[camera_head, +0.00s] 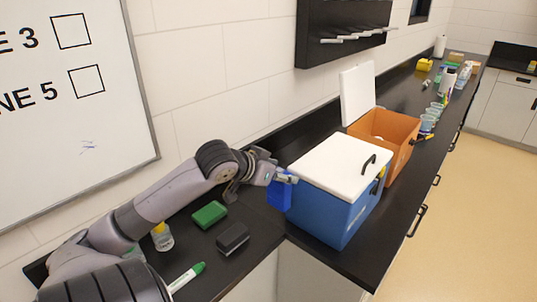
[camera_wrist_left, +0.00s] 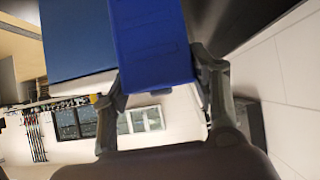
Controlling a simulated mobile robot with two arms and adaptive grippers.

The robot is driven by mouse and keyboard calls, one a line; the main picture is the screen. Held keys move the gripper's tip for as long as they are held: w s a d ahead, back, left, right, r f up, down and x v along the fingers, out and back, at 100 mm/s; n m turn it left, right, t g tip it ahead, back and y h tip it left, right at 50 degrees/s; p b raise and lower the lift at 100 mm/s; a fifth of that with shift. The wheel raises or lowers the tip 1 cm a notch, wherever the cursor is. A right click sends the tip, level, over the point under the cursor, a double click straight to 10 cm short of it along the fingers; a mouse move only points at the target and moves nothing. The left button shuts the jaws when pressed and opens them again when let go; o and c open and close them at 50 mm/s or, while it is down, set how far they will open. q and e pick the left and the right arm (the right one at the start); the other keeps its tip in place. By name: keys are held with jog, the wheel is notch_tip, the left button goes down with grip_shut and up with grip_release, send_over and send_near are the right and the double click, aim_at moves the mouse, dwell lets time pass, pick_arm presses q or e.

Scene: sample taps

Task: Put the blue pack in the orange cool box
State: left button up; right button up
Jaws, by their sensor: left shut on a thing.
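The blue pack (camera_head: 280,194) is held in my left gripper (camera_head: 285,178), beside the near left corner of the blue cool box. In the left wrist view the pack (camera_wrist_left: 152,45) fills the space between the two fingers of my left gripper (camera_wrist_left: 160,85). The orange cool box (camera_head: 402,140) stands behind the blue one on the counter, with its white lid (camera_head: 357,92) raised. Part of its inside shows, with something white in it. My right gripper is not in view.
The blue cool box (camera_head: 320,212) has its white lid (camera_head: 340,160) shut and stands between my left gripper and the orange box. A green sponge (camera_head: 209,214), a black eraser (camera_head: 232,238) and a green marker (camera_head: 187,276) lie on the near counter. Cups (camera_head: 427,123) stand beyond the orange box.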

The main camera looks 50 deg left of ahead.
pick_arm(q)
jog(key=s+d+f, duration=0.2)
jog(key=d+f, duration=0.2)
jog(key=d, duration=0.4)
jog(key=s+d+f, duration=0.2)
jog(key=d+f, duration=0.2)
jog(key=d, duration=0.5)
jog(key=s+d+f+m+h, duration=0.1)
jog(key=d+f, duration=0.4)
jog(key=d, duration=0.4)
jog(key=shift+s+d, duration=0.25)
jog(key=shift+s, duration=0.15)
